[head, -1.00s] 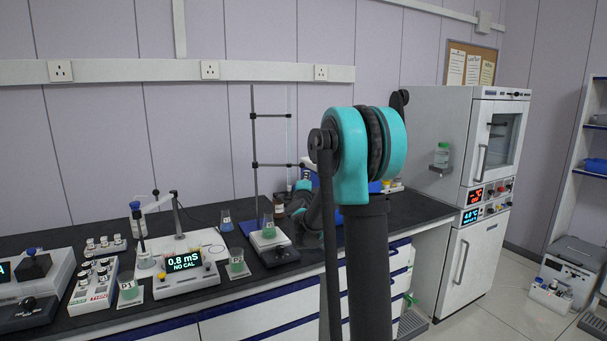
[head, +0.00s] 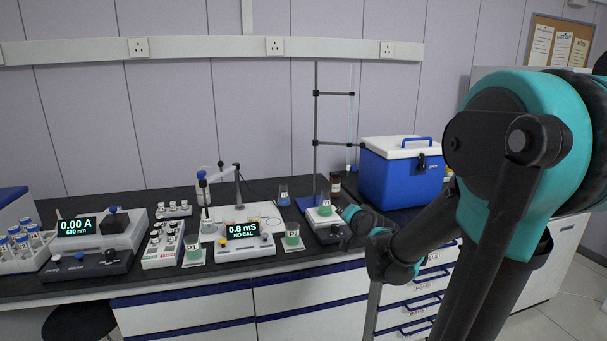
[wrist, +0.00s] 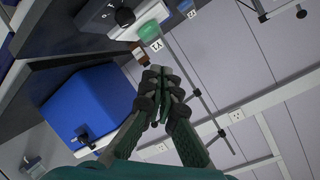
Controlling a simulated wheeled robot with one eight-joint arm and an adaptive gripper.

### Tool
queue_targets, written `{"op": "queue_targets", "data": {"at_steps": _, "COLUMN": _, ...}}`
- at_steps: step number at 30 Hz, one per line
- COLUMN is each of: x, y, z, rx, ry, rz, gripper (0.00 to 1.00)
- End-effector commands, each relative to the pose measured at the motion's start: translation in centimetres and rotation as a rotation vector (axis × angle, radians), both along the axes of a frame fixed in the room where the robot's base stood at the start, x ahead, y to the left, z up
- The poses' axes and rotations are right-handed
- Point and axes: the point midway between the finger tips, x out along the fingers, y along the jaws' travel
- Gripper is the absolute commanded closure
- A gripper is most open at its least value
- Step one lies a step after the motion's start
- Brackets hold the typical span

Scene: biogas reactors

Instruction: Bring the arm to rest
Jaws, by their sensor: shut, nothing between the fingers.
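My gripper (wrist: 160,95) is in the middle of the wrist view, with its dark fingers shut together and nothing between them. In the head view my teal and black arm fills the right side and bends down and left towards the bench. Its far end lies near the balance and the stand; the fingers cannot be made out there.
The black bench (head: 90,288) carries a blue cool box (head: 385,178), a rod stand (head: 316,120), a green beaker (head: 325,208) on a balance, a brown bottle (head: 335,182), a conductivity meter (head: 243,238) and a photometer (head: 95,232). A stool (head: 80,322) stands in front.

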Motion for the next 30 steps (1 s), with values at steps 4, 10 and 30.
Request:
{"op": "queue_targets", "data": {"at_steps": 4, "x": -8.0, "y": 0.2, "z": -6.9, "rx": -0.268, "ry": 0.236, "rz": 0.159, "gripper": 1.00}}
{"op": "queue_targets", "data": {"at_steps": 10, "x": -18.3, "y": -2.3, "z": -14.0, "rx": -0.540, "ry": 0.532, "rz": 0.311, "gripper": 1.00}}
{"op": "queue_targets", "data": {"at_steps": 30, "x": -26.2, "y": -5.4, "z": -17.8, "rx": -0.705, "ry": 0.761, "rz": 0.402, "gripper": 1.00}}
